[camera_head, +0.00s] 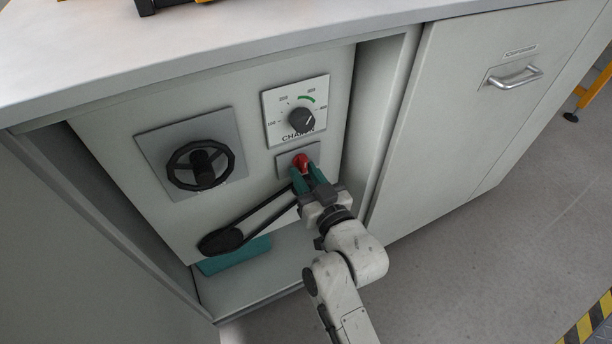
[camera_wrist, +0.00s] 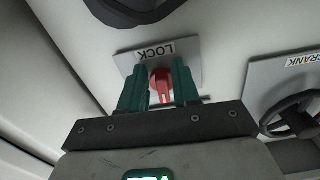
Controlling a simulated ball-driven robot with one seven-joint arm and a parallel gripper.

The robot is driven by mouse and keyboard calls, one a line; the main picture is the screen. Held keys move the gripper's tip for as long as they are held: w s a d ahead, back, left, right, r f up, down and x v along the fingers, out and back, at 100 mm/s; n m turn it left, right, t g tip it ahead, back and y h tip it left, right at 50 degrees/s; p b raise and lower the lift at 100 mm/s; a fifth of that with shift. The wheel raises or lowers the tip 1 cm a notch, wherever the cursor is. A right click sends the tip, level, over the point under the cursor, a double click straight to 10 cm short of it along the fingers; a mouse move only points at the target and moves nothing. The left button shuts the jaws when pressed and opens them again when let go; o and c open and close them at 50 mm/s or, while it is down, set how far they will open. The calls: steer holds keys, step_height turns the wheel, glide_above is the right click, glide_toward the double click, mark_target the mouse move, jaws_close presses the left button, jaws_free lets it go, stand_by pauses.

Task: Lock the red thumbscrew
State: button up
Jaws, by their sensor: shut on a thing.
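The red thumbscrew (camera_head: 301,161) sits on a small grey plate below the dial in the head view. In the wrist view the thumbscrew (camera_wrist: 161,86) shows in front of a plate marked LOCK (camera_wrist: 190,52). My gripper (camera_head: 305,174) reaches it from the lower right, with its green fingers on either side of the red knob. In the wrist view my gripper (camera_wrist: 159,88) is shut on the thumbscrew, one finger on its left and one on its right. The fingers hide part of the knob's sides.
A black handwheel (camera_head: 200,166) is on the left of the panel. A dial marked CHAMBER or similar (camera_head: 301,119) is above the thumbscrew. The cabinet recess has a wall (camera_head: 385,115) close on the right.

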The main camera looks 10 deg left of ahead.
steer(key=o, duration=0.7)
steer(key=v, duration=1.1)
steer(key=shift+w+p, duration=0.1)
steer(key=shift+p, duration=0.2)
